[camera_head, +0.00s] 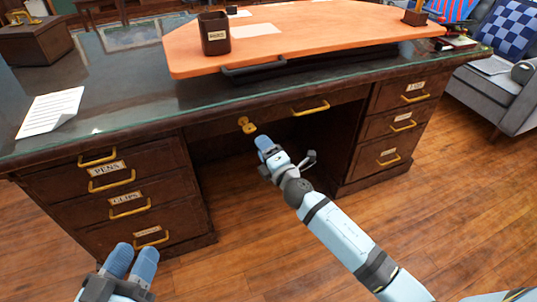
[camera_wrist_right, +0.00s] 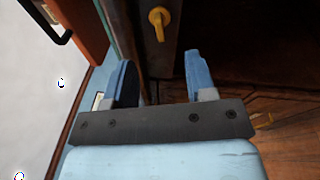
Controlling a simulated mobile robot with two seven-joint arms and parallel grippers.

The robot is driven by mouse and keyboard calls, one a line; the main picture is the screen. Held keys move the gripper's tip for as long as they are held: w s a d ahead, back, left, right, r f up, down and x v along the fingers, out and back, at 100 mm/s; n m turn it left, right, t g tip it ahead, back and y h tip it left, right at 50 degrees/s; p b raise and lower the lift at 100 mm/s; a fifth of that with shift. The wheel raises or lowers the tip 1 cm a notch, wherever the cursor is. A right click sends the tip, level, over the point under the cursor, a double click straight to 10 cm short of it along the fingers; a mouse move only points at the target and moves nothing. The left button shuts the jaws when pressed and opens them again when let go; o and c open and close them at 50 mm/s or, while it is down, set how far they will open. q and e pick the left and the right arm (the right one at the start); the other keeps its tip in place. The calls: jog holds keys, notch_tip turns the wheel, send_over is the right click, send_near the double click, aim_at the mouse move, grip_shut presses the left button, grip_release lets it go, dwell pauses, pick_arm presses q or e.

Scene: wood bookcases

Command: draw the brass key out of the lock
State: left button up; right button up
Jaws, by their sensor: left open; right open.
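The brass key (camera_head: 247,125) sits in the lock on the front of the desk's middle drawer (camera_head: 215,129). It also shows in the right wrist view (camera_wrist_right: 159,22), ahead of the fingers and roughly between them. My right gripper (camera_head: 265,143) is just below and to the right of the key in the head view, apart from it. In the right wrist view its two blue fingers (camera_wrist_right: 160,80) are spread with nothing between them. My left gripper (camera_head: 133,262) is low at the left, in front of the left drawers, open and empty. The lock itself is mostly hidden behind the key.
The middle drawer has a brass handle (camera_head: 310,108) right of the key. Labelled drawers with brass handles (camera_head: 112,180) flank the open knee space. An orange board (camera_head: 300,35) with a dark pencil cup (camera_head: 214,34) lies on the desktop, beside paper (camera_head: 50,112). A grey armchair (camera_head: 492,85) stands at the right.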

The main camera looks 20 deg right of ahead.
aim_at(251, 132)
jog(key=shift+b+x, duration=0.35)
jog(key=shift+x, duration=3.8)
jog(key=shift+c, duration=0.2)
grip_shut()
